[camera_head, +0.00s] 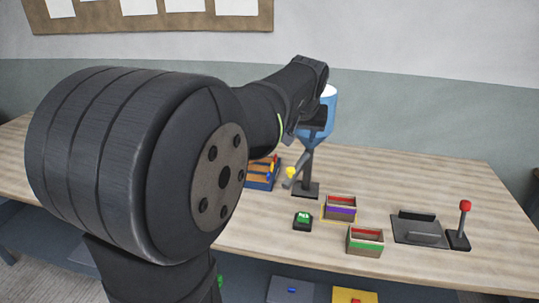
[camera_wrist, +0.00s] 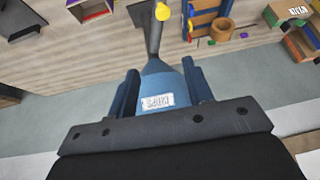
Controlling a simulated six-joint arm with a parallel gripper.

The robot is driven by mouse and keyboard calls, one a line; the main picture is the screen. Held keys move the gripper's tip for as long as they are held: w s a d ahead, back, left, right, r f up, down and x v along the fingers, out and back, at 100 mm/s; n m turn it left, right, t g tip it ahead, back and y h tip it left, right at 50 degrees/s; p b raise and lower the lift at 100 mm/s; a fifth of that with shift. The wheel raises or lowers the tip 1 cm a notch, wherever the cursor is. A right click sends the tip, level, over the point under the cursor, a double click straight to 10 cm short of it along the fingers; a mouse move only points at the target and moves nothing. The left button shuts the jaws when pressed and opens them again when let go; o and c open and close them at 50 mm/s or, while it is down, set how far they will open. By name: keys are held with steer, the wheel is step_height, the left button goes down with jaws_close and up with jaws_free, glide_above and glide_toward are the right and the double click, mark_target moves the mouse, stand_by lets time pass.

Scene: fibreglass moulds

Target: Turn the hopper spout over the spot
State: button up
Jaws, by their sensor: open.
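The blue hopper (camera_head: 326,130) stands on a dark post and base (camera_head: 306,190) on the bench. Its grey spout (camera_head: 298,173) slants down to the left in the head view, with a yellow knob (camera_head: 290,173) near its end. In the wrist view the labelled hopper (camera_wrist: 158,82) lies between the fingers of my gripper (camera_wrist: 160,72), with the spout (camera_wrist: 153,38) and knob (camera_wrist: 162,12) beyond. My gripper is open; finger contact with the hopper cannot be told. A thin yellow outline shows around the purple-banded box (camera_head: 340,212), right of the spout; no other spot is clear.
A green-banded box (camera_head: 365,243), a green-topped button (camera_head: 303,221), a dark tray (camera_head: 418,230) and a red-knobbed lever (camera_head: 463,220) stand to the right and front. A blue-and-wood rack (camera_head: 260,180) is close left of the spout. The bench's right end (camera_head: 480,185) is clear.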

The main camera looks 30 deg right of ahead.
mark_target(291, 169)
steer(key=w+d+r+m+g+y, duration=0.2)
steer(key=w+r+m+g+y, duration=0.25)
steer(key=m, duration=0.95)
steer(key=shift+h, duration=0.45)
steer(key=f, duration=0.6)
steer(key=w+f, duration=0.1)
steer(key=f, duration=1.1)
steer(key=shift+w+f, duration=0.15)
steer(key=shift+f, duration=0.25)
steer(key=shift+d, duration=0.1)
jaws_close()
